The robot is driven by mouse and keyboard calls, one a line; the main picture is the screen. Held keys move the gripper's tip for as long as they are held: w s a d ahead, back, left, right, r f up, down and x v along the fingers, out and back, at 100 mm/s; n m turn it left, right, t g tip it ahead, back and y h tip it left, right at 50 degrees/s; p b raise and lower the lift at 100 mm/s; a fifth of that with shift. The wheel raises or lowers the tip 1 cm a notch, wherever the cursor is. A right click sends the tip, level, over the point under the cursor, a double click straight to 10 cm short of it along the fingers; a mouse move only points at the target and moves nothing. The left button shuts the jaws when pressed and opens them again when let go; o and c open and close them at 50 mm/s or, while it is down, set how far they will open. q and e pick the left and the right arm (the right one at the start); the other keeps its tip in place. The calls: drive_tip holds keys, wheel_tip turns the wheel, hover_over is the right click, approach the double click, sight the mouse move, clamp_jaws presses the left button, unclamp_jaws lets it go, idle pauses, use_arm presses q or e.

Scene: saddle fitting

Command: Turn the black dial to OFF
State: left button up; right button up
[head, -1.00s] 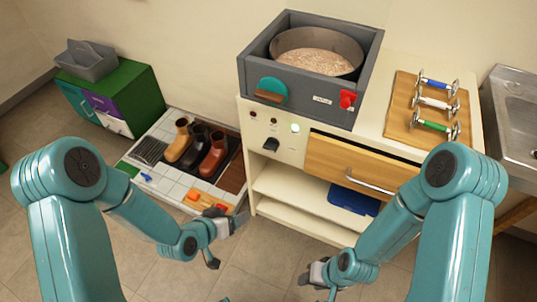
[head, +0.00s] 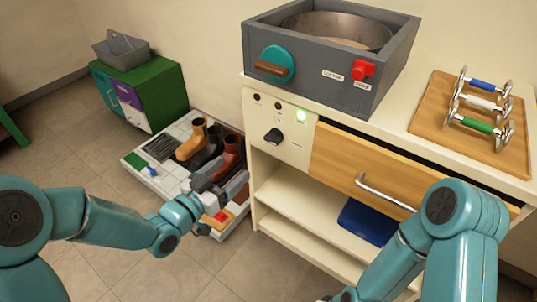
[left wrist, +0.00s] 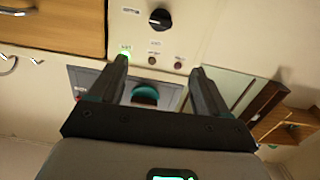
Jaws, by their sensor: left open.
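The black dial (head: 273,136) sits on the cream front panel (head: 290,150) of the cabinet, below the grey box. It also shows at the top of the left wrist view (left wrist: 160,19). I cannot read which mark it points to. A green light (head: 301,115) glows above and right of the dial, with two dark lamps beside it. My left gripper (head: 232,190) is open and empty, below and left of the dial, apart from it. In the left wrist view its two fingers (left wrist: 160,70) stand apart with the panel beyond them. My right gripper is cut off at the bottom edge.
The grey box (head: 310,75) holds a round pan (head: 340,30) and bears a teal disc with a brown handle (head: 276,64) and a red knob (head: 363,70). A wooden drawer (head: 345,160) is right of the panel. A floor tray with boots (head: 215,145) lies left.

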use_arm(q)
drive_tip(key=shift+f+b, duration=1.1)
drive_tip(key=shift+b, duration=0.65)
drive_tip(key=b, duration=0.2)
approach(270, 141)
drive_tip(key=x, duration=0.9)
drive_tip(key=shift+w+d, duration=0.1)
drive_tip(key=shift+w, duration=0.15)
drive_tip(key=c, duration=1)
